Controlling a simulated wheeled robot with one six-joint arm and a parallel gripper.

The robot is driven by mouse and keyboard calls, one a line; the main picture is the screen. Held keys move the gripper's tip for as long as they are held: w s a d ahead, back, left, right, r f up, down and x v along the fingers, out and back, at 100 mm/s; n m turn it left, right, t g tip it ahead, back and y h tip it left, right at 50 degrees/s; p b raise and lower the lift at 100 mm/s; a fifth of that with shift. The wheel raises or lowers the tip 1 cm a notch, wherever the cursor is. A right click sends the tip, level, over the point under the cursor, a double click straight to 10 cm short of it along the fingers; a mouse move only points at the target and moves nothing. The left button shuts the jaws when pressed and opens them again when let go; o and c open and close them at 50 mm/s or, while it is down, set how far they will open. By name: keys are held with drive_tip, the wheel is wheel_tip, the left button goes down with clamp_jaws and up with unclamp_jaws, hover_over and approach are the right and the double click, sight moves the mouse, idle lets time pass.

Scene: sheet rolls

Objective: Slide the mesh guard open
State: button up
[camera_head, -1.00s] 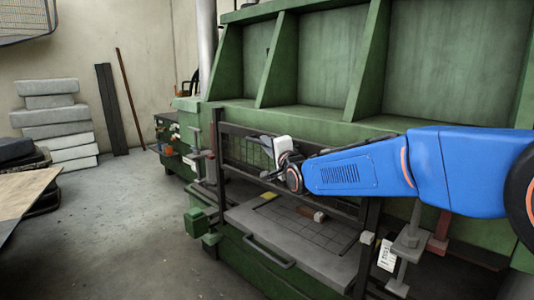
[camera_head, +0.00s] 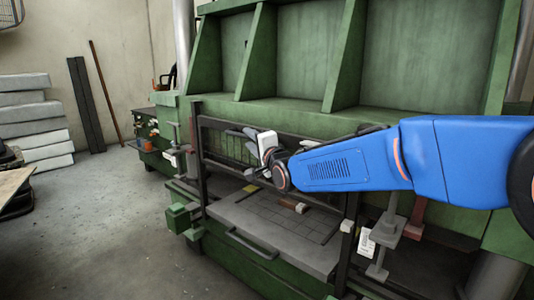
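The mesh guard (camera_head: 222,146) is a dark metal frame with a wire grid, on the front of the green press (camera_head: 300,58). Its bars run above the grey bed plate (camera_head: 262,220). My gripper (camera_head: 238,134), at the end of my blue arm, is in front of the guard's upper part and covers some of its mesh. The fingers point left and overlap the top of the mesh in the picture. I cannot tell whether they touch the guard or how far apart they are. My arm hides the right part of the guard's upper bar.
A handle bar (camera_head: 252,244) sticks out at the bed's front edge. A green box (camera_head: 182,217) is at the press's left corner. Stacked grey slabs (camera_head: 32,120) stand at the left wall. The concrete floor (camera_head: 105,225) left of the press is clear.

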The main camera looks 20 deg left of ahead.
drive_tip(key=v, duration=1.4)
drive_tip(key=shift+d, duration=0.2)
drive_tip(key=shift+s+d+f, duration=0.1)
drive_tip(key=shift+f, duration=0.05)
drive_tip(key=s+d+f+n+g+h, duration=0.2)
drive_tip(key=s+d+f+h, duration=0.2)
drive_tip(key=d, duration=1.2)
drive_tip(key=s+d+f+n+g+h, duration=0.2)
drive_tip(key=s+d+f, duration=0.8)
drive_tip(key=s+d, duration=0.5)
drive_tip(key=s+d+f+n+g+h, duration=0.3)
drive_tip(key=s+d+f+h, duration=0.4)
drive_tip(key=d, duration=1.1)
drive_tip(key=s+f+g, duration=0.1)
drive_tip(key=s, duration=0.2)
drive_tip(key=shift+d, duration=0.2)
drive_tip(key=shift+o, duration=0.3)
drive_tip(key=shift+f, duration=0.1)
